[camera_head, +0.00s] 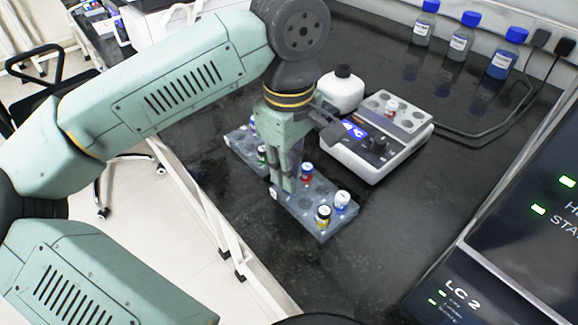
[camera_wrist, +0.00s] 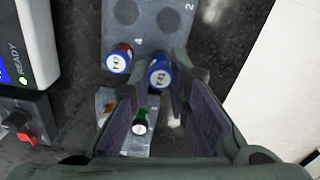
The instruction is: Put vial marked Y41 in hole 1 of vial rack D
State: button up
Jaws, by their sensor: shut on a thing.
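I cannot tell if the vial is in a hole or just above. This rack also shows in the wrist view (camera_wrist: 148,27), with empty holes and the numbers 2 and 4. I cannot read a rack letter.
A second grey rack (camera_head: 240,150) lies just behind, with a green vial (camera_head: 262,155). A white-capped vial (camera_head: 342,199) and a yellow-and-black vial (camera_head: 323,216) stand at the near rack's front. A white device (camera_head: 375,150) stands to the right, a white bottle (camera_head: 341,90) behind.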

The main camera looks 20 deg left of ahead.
jog(key=shift+f, duration=0.2)
jog(key=shift+f+b, duration=0.35)
jog(key=shift+b, duration=0.3)
jog(key=o, duration=0.9)
jog(key=shift+o, duration=0.5)
jog(key=shift+o, duration=1.2)
jog(key=shift+r, duration=0.1)
jog(key=shift+r+p, duration=1.7)
jog(key=shift+r, duration=1.2)
